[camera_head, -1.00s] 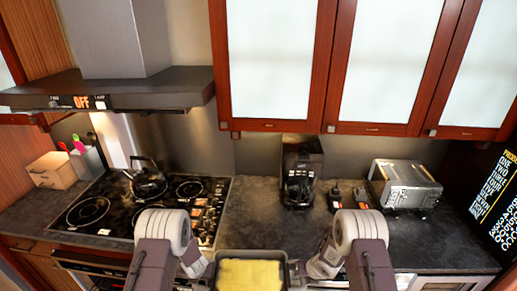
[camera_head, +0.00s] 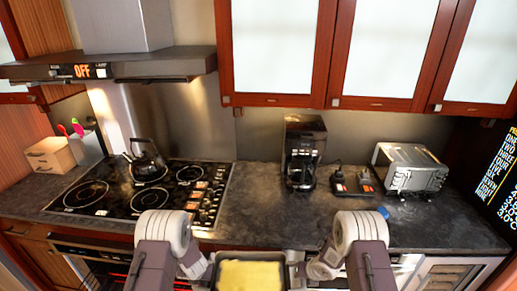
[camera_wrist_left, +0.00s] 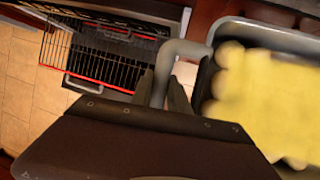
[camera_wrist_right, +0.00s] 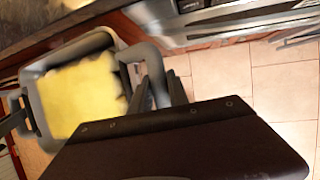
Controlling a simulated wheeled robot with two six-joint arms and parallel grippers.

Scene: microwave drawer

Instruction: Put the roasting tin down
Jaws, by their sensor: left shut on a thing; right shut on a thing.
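The roasting tin (camera_head: 250,257) is a grey rectangular tin with yellow food (camera_head: 250,275) in it, held low at the bottom middle of the head view. My left gripper (camera_head: 205,278) is shut on the tin's left handle; the left wrist view shows the fingers (camera_wrist_left: 165,95) around the grey handle. My right gripper (camera_head: 298,278) is shut on the right handle; the right wrist view shows its fingers (camera_wrist_right: 162,95) there. In the right wrist view the tin (camera_wrist_right: 38,125) hangs above the tiled floor, in front of the counter. Its underside is hidden.
A dark worktop (camera_head: 262,205) has clear room between the hob (camera_head: 150,190) and the coffee maker (camera_head: 302,150). A toaster oven (camera_head: 410,168) and small items stand to the right. A kettle (camera_head: 146,160) sits on the hob. An open oven rack (camera_wrist_left: 95,50) shows below left.

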